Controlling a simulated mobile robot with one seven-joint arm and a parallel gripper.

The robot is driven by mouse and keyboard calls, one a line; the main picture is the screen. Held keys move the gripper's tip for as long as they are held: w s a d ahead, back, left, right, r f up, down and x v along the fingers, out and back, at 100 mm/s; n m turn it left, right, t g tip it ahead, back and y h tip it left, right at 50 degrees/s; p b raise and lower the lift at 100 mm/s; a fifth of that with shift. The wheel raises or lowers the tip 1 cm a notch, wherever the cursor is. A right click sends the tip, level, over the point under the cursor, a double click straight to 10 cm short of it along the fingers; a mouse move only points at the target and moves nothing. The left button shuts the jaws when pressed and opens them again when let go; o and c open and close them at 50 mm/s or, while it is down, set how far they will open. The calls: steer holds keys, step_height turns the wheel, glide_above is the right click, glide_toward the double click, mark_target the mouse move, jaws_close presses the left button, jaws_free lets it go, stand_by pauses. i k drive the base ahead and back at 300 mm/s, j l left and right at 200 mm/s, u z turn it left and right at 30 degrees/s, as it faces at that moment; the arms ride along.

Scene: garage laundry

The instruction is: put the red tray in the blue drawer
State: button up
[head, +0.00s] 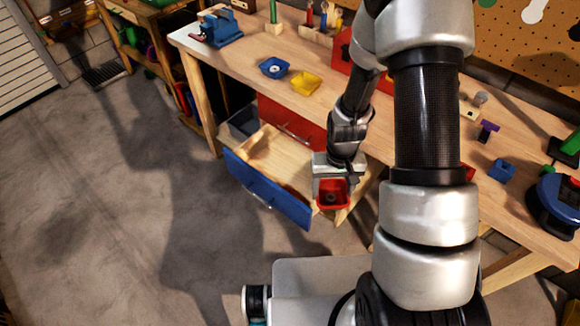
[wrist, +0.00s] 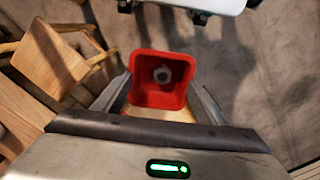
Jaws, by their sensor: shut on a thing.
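The red tray (head: 333,207) is a small square dish with a grey hexagonal nut in it. My gripper (head: 333,181) is shut on it, and the tray looks level. In the wrist view the tray (wrist: 160,99) sits between the two fingers of my gripper (wrist: 160,86), with the nut (wrist: 162,74) on its floor. The blue drawer (head: 265,190) is pulled out, with a blue front and a bare pale wood inside. In the head view the tray overlaps the drawer's right side; its height above the drawer is hard to tell.
A red drawer front (head: 290,122) lies above and behind the open drawer. The workbench top (head: 250,50) carries a blue tray (head: 273,68), a yellow tray (head: 305,83) and a blue vise (head: 218,27). The drawer's left and middle look empty. The floor in front is clear.

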mark_target(266, 169)
steer(key=j+z, duration=0.1)
steer(key=j, duration=0.3)
steer(key=i+j+z, duration=0.1)
steer(key=j, duration=0.3)
steer(key=i+j+z, duration=0.15)
steer(key=j, duration=0.3)
steer(key=i+j+z, duration=0.1)
steer(key=j, duration=0.35)
steer(key=i+j+z, duration=0.15)
steer(key=j, duration=0.35)
steer(key=i+j+z, duration=0.15)
steer(key=j, duration=0.3)
steer(key=j+z, duration=0.15)
steer(key=j, duration=0.35)
